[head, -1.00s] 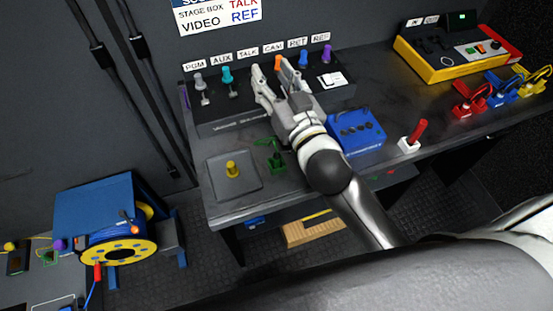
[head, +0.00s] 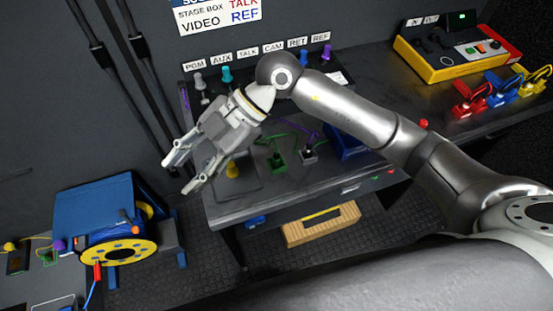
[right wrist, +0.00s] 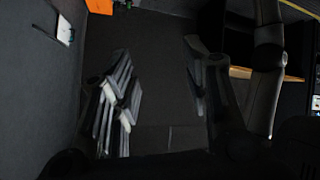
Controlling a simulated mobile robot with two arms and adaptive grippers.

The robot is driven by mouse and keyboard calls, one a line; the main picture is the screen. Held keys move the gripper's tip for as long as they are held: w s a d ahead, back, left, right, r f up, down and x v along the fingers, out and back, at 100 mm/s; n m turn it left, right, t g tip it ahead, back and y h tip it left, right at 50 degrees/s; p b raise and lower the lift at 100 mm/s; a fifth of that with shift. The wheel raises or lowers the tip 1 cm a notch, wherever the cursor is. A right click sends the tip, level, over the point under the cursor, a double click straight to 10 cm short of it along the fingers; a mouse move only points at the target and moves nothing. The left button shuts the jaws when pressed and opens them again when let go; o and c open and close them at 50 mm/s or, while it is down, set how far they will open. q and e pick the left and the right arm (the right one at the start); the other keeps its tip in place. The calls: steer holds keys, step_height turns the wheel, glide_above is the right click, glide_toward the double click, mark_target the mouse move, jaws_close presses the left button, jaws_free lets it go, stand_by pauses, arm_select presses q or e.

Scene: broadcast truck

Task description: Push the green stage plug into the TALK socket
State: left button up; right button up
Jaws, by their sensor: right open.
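The green stage plug (head: 278,162) appears to be the small green piece with a green cable, standing on the desk in the head view. The patch panel carries a TALK label (head: 247,51). The TALK socket below it is hidden behind my right arm. My right gripper (head: 181,174) is open and empty, left of the green plug and near the desk's left edge. In the right wrist view its spread fingers (right wrist: 160,95) have only dark floor or wall between them. My left gripper is not in view.
A yellow plug (head: 232,171) stands on a grey pad below my right gripper. A blue cable reel (head: 95,215) stands left of the desk (head: 235,212). A wooden tray (head: 320,225) is below.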

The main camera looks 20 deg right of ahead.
steer(key=w+d+f+m+t+h, duration=0.1)
steer(key=w+d+f+h, duration=0.1)
steer(key=d+h, duration=0.15)
steer(key=w+d+f+m+h, duration=0.1)
steer(key=w+d+f+h, duration=0.1)
steer(key=d, duration=0.2)
steer(key=m+t+h, duration=0.1)
steer(key=m+h, duration=0.3)
steer(key=h, duration=0.1)
glide_above(277, 154)
steer(key=f, duration=0.5)
steer(key=shift+w+d+f+p, duration=0.2)
steer(key=shift+w+f+p, duration=0.1)
steer(key=shift+w+p, duration=0.1)
steer(key=shift+s+a+f, duration=0.1)
steer(key=shift+s+f, duration=0.05)
steer(key=shift+f, duration=0.5)
steer(key=f, duration=0.1)
steer(key=f+p, duration=0.1)
steer(key=f, duration=0.1)
steer(key=shift+s+a+f, duration=0.15)
steer(key=shift+s+f, duration=0.1)
steer(key=shift+f, duration=0.4)
steer(key=shift+c, duration=0.2)
jaws_close()
